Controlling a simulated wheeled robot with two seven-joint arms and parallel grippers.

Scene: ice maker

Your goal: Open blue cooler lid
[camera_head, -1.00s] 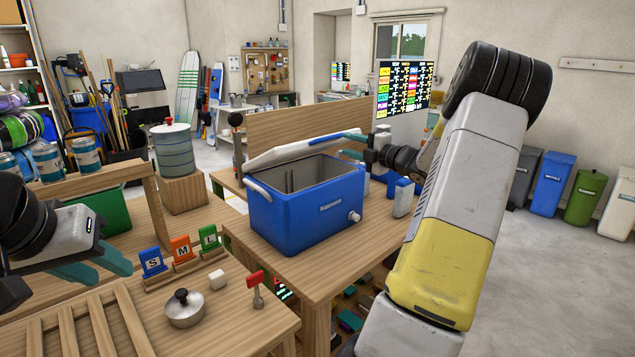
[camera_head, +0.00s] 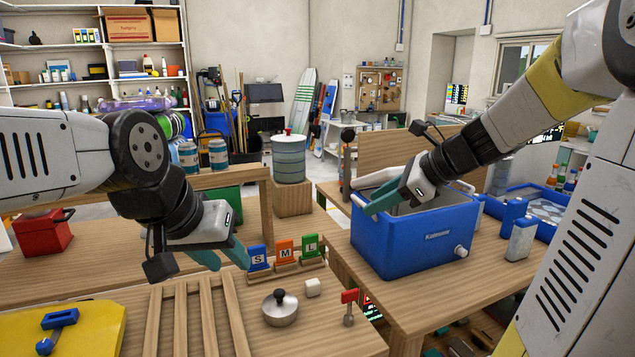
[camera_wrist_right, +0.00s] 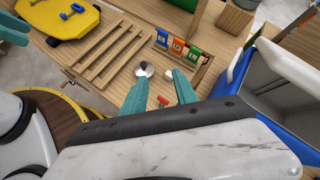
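The blue cooler (camera_head: 400,246) stands on the wooden table right of centre in the head view. Its opening faces up, and its grey interior shows. The white lid (camera_head: 377,177) shows only in part behind the left side of the opening, with my right arm in front of it. My right gripper (camera_head: 380,203) is over the cooler's left part. Its teal fingers are apart and empty in the right wrist view (camera_wrist_right: 160,92), where the cooler (camera_wrist_right: 275,110) lies to the right. My left gripper (camera_head: 222,257) is left of the cooler, with fingers apart and empty.
A sign stand with S, M and L plates (camera_head: 285,257), a lidded pot (camera_head: 279,308) and a red-topped post (camera_head: 349,306) stand left of the cooler. A grey-blue container (camera_head: 522,238) stands to its right. A barrel (camera_head: 289,158) stands behind.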

